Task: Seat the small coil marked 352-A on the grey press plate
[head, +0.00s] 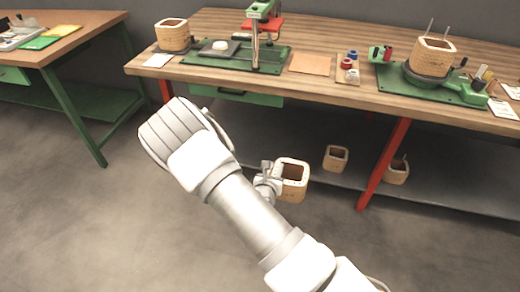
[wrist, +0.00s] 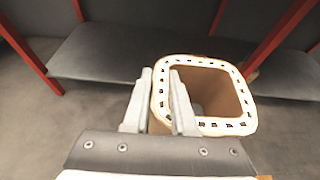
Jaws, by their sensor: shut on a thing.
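My gripper (head: 268,180) is shut on one wall of a small tan coil (head: 292,190), held in front of the long workbench, below its top. In the wrist view the fingers (wrist: 160,95) straddle the coil's left wall, and its white rim (wrist: 225,125) with dark slots faces the camera. Its hollow middle looks empty. No 352-A marking is readable. On the bench top, a dark grey plate (head: 235,47) bearing a pale round pad (head: 221,45) lies by a green press stand (head: 258,30); it may be the press plate.
A coil (head: 172,42) stands at the bench's left end. Another coil (head: 432,62) sits on a green fixture at right. Two smaller coils (head: 335,160) (head: 397,175) are on the lower shelf (head: 450,185). Red legs (head: 384,165) support the bench. Open floor lies at left.

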